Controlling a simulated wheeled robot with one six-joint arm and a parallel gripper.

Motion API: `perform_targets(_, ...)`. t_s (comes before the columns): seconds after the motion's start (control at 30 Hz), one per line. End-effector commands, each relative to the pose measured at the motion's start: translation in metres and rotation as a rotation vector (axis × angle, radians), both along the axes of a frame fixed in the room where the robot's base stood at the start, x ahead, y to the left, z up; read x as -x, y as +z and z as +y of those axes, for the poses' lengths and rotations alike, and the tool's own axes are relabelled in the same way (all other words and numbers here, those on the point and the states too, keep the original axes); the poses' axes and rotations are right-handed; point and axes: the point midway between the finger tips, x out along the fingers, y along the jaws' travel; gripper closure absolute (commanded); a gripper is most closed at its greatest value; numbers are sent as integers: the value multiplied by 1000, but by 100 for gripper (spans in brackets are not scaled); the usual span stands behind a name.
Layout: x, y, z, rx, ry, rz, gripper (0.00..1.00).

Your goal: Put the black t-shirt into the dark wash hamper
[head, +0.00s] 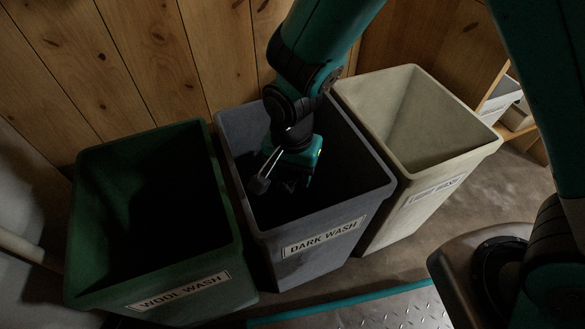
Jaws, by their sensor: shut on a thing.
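The dark wash hamper (322,237) is a grey-blue bin with a "DARK WASH" label, in the middle of the head view. My gripper (284,187) points down inside its mouth, below the rim level as far as I can see. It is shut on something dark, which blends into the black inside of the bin. I take this to be the black t-shirt, but its outline cannot be made out. The bottom of the hamper is in deep shadow.
A cream hamper (425,185) with a label too blurred to read stands close on the right. A plank wall (140,50) is behind them. Shelving (510,105) stands at the far right.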

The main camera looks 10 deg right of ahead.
Motion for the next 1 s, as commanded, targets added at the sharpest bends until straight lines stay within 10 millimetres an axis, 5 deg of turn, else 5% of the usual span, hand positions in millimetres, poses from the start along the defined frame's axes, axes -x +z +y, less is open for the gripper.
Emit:
perform_targets(0.1, 0, -16, 0, 0, 0, -1, 74)
perform_targets(0.4, 0, -15, 0, 0, 1, -1, 74)
perform_targets(0.43, 0, -15, 0, 0, 1, -1, 42)
perform_targets(0.57, 0, -16, 0, -1, 1, -1, 17)
perform_targets(0.83, 0, -14, 0, -1, 0, -1, 17)
perform_targets(1.0, 0, 6, 1, -2, 0, -2, 17)
